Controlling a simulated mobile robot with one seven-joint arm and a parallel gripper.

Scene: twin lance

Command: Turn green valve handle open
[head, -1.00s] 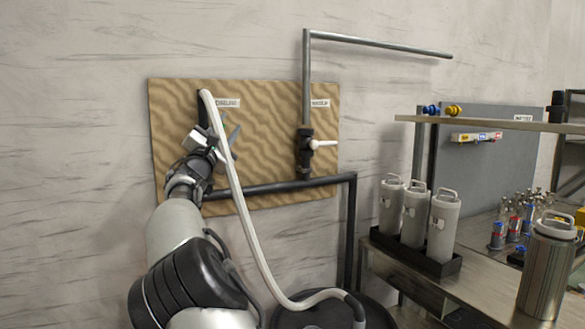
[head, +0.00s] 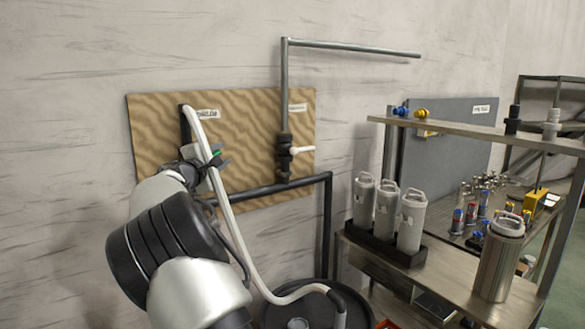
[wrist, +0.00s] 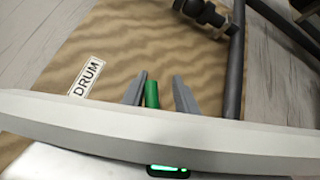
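The green valve handle (wrist: 152,94) shows in the wrist view as a short green bar, its lower end hidden behind a white hose (wrist: 180,135). My gripper (wrist: 160,92) is open, with one grey finger on each side of the handle. The handle lies nearer the left finger; I cannot tell whether they touch. In the head view my gripper (head: 222,163) is beside the white hose at the wavy brown panel (head: 255,115), and a small spot of the green handle (head: 216,153) shows there. The valve body is hidden by the hose and my arm.
A second valve with a white handle (head: 302,150) sits on a vertical pipe to the right. A black pipe (head: 270,189) runs below. The hose drops to a black drum (head: 352,312). A shelf with grey canisters (head: 386,212) stands at right.

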